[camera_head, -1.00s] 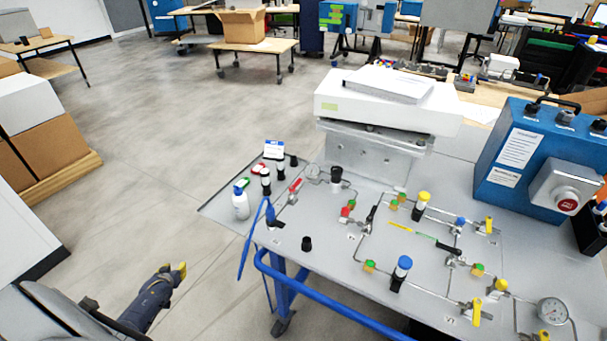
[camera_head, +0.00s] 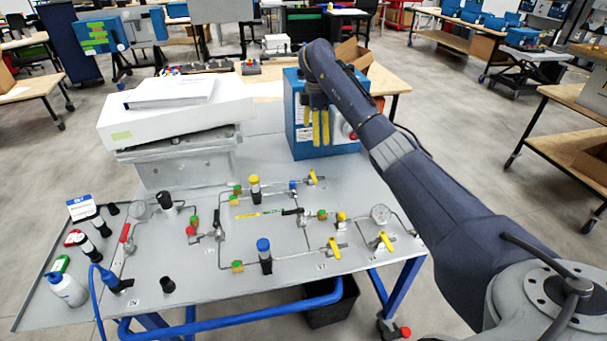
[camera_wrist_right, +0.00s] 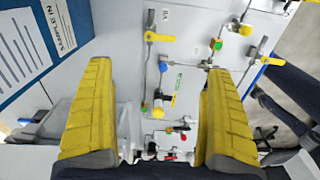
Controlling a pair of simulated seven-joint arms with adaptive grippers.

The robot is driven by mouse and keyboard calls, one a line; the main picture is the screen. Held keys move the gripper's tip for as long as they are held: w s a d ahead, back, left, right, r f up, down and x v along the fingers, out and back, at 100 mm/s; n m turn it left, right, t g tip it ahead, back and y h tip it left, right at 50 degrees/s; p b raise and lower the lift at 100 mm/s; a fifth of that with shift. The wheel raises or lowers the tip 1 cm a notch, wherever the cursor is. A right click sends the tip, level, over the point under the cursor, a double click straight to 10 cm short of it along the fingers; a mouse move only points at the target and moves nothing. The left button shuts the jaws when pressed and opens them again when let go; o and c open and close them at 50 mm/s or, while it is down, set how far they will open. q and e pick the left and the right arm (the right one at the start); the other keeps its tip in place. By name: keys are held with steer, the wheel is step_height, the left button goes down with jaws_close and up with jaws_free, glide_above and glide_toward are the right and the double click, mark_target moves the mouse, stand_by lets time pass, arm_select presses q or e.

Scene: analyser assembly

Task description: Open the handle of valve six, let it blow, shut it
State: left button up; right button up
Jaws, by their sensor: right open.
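The valve panel (camera_head: 200,259) carries several small valves on thin pipes. Yellow lever handles show at its back (camera_head: 313,177), its front (camera_head: 334,247) and its right side (camera_head: 386,240). The valve tags are too small to read, so I cannot tell which valve is six. In the right wrist view, one yellow lever (camera_wrist_right: 160,37) lies beyond the fingers and another yellow lever (camera_wrist_right: 271,61) lies to the right. My right gripper (camera_head: 320,127) is open and empty, raised in front of the blue box; its yellow fingers (camera_wrist_right: 160,75) stand wide apart. My left gripper is out of view.
The blue box (camera_head: 302,144) stands at the panel's back right. A white unit (camera_head: 175,115) is at the back left. A round gauge (camera_head: 380,214) and upright blue-topped (camera_head: 264,255) and yellow-topped (camera_head: 254,188) parts rise from the panel. A bottle (camera_head: 67,289) stands at the left.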

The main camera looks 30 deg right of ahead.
glide_above(313, 175)
step_height(313, 175, down, 7)
steer(key=shift+s+a+f, duration=0.15)
steer(key=shift+f, duration=5)
steer(key=c, duration=1.4)
steer(key=shift+c, duration=0.2)
